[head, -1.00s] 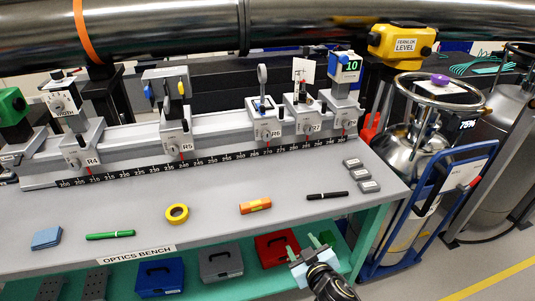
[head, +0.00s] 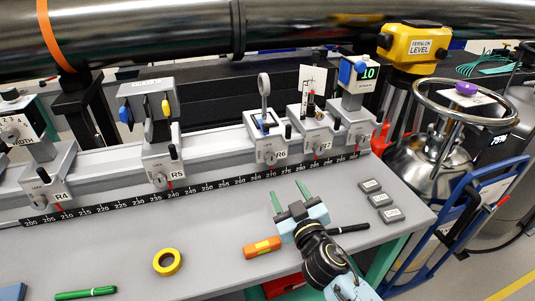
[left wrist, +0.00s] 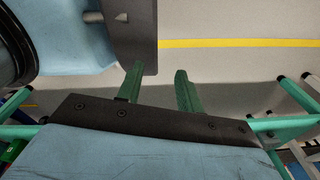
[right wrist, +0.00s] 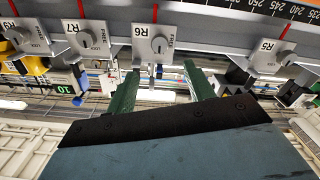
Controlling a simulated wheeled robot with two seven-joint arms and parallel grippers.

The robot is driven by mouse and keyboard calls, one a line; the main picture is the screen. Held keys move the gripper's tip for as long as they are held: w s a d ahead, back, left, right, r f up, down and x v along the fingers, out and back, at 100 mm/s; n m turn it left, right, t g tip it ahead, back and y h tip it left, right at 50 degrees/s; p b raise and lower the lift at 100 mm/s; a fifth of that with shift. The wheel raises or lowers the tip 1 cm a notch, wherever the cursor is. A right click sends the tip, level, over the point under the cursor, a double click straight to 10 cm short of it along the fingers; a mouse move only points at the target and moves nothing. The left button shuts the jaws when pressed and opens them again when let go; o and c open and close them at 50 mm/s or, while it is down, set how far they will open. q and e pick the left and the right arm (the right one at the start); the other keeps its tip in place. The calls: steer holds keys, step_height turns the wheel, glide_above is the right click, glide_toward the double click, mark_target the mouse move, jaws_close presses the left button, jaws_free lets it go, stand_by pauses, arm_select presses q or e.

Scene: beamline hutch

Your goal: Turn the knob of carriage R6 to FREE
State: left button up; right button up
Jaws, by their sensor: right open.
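Carriage R6 (head: 262,137) sits on the rail between R5 and R7, bearing a post with a ring on top. Its small grey knob (head: 270,157) is on its front face; which way it points is too small to tell. In the right wrist view the R6 knob (right wrist: 159,45) appears beyond the gap between my fingertips, with LOCK and FREE lettering beside it. My right gripper (head: 290,194) is open and empty, in front of and below R6, apart from it. My left gripper (left wrist: 159,70) is open and empty over the floor, out of the head view.
Neighbouring carriages R5 (head: 160,165) and R7 (head: 311,132) have similar knobs. A scale strip (head: 200,187) runs along the rail's front. An orange block (head: 262,247), yellow tape roll (head: 167,262), green marker (head: 85,293) and black pen (head: 349,229) lie on the bench.

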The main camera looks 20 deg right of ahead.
glide_toward(271, 160)
steer(key=w, duration=0.8)
steer(key=shift+w+f+b, duration=0.1)
steer(key=shift+f+b, duration=0.05)
steer(key=shift+b, duration=0.25)
steer(key=shift+w, duration=0.5)
arm_select(q)
steer(key=shift+s+a+f, duration=0.4)
steer(key=shift+s+a, duration=0.25)
arm_select(e)
steer(key=shift+w, duration=0.15)
arm_select(q)
steer(key=shift+a, duration=0.1)
arm_select(e)
steer(key=shift+c, duration=0.3)
